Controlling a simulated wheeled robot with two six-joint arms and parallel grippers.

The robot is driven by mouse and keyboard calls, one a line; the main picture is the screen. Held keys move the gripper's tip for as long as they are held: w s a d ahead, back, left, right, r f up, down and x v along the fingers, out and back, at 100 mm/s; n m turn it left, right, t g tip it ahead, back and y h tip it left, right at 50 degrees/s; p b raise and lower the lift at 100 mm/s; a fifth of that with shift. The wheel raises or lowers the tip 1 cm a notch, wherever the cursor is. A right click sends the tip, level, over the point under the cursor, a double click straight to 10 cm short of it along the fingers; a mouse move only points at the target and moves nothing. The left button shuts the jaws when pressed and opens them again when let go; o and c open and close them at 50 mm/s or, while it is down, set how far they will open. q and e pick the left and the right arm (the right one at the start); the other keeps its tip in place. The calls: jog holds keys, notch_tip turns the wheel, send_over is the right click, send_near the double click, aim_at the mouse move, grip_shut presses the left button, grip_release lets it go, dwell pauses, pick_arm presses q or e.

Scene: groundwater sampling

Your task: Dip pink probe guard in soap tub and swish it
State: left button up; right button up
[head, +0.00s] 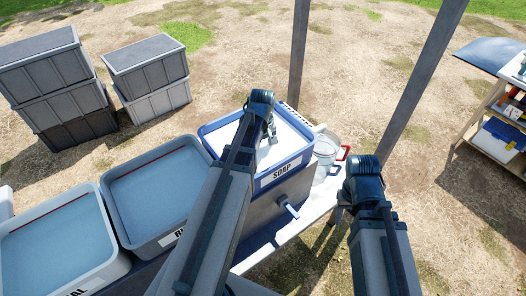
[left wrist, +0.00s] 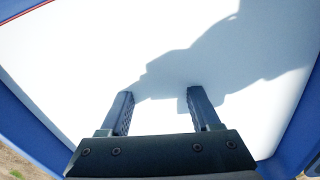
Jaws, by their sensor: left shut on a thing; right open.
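The soap tub (head: 287,176) is blue-rimmed, labelled SOAP and filled with a white surface, in the middle of the head view. My left gripper (head: 271,135) points down into it, its fingers partly hidden by the wrist. In the left wrist view the fingers of the left gripper (left wrist: 157,97) stand apart, with their tips at the white soap (left wrist: 75,60). No pink shows, so the probe guard between the tips is hidden, seemingly under the white surface. My right gripper (head: 350,196) is open, right of the table, and touches nothing I can see.
Two grey tubs of bluish liquid (head: 110,195) (head: 100,262) stand left of the soap tub. A clear jug with a red handle (head: 345,152) stands right of it. Grey crates (head: 150,105) are stacked behind. Two posts (head: 298,60) (head: 412,85) rise beyond the table.

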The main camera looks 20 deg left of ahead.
pick_arm(q)
jog(key=shift+s+a, duration=0.4)
jog(key=shift+s, duration=0.3)
jog(key=shift+s+a, duration=0.4)
jog(key=shift+s, duration=0.35)
jog(key=shift+s+a, duration=0.4)
jog(key=shift+s, duration=0.3)
jog(key=shift+w+d, duration=0.85)
jog(key=shift+w, duration=0.6)
jog(key=shift+w+d, duration=0.85)
jog(key=shift+w, duration=0.65)
jog(key=shift+w+d, duration=0.85)
jog(key=shift+w, duration=0.6)
jog(key=shift+s, duration=0.1)
jog(key=shift+s+a, duration=0.85)
jog(key=shift+s, duration=0.6)
jog(key=shift+s+a, duration=0.85)
jog(key=shift+s, duration=0.55)
jog(key=shift+s+a, duration=0.85)
jog(key=shift+s, duration=0.6)
